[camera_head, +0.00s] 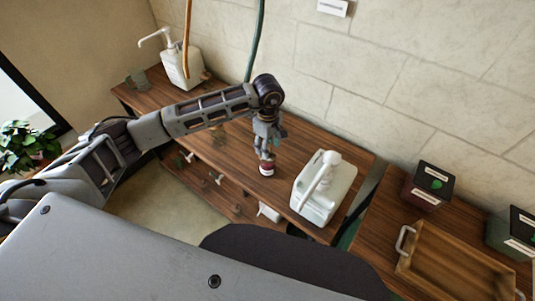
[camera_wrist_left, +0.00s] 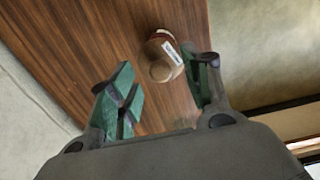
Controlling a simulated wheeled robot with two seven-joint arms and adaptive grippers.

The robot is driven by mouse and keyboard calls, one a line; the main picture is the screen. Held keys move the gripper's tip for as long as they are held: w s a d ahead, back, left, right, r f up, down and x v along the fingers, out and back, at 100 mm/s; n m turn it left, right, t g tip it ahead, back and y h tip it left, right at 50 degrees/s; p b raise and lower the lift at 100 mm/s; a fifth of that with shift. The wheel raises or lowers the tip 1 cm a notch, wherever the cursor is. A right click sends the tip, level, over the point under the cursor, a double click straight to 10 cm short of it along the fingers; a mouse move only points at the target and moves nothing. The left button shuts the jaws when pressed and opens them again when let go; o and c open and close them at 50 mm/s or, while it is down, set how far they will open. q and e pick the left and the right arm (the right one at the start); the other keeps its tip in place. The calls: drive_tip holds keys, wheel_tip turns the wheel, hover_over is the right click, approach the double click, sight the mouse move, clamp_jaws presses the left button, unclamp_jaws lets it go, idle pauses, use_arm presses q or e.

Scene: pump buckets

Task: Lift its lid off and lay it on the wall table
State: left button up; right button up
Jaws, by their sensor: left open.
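A small jar (camera_head: 267,169) with a dark red body and a pale band stands on the wooden wall table (camera_head: 333,147). In the left wrist view the jar (camera_wrist_left: 166,48) shows from above, with a round brown lid (camera_wrist_left: 160,71) and a white label. My left gripper (camera_head: 266,153) is above the jar, pointing down. It is open, its green-padded fingers (camera_wrist_left: 164,82) on either side of the jar in the wrist picture, the right finger nearer. I cannot tell whether they touch it. My right gripper is not in view.
A white pump bucket (camera_head: 322,190) stands right of the jar. Another white pump bottle (camera_head: 182,65) stands at the table's far left. A wooden tray (camera_head: 455,262) and dark labelled boxes (camera_head: 427,187) are on the right table. Clear tabletop lies around the jar.

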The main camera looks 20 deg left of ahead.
sight(272, 154)
use_arm(q)
drive_tip(key=shift+f, duration=1.45)
drive_tip(key=shift+c, duration=0.5)
drive_tip(key=c, duration=0.9)
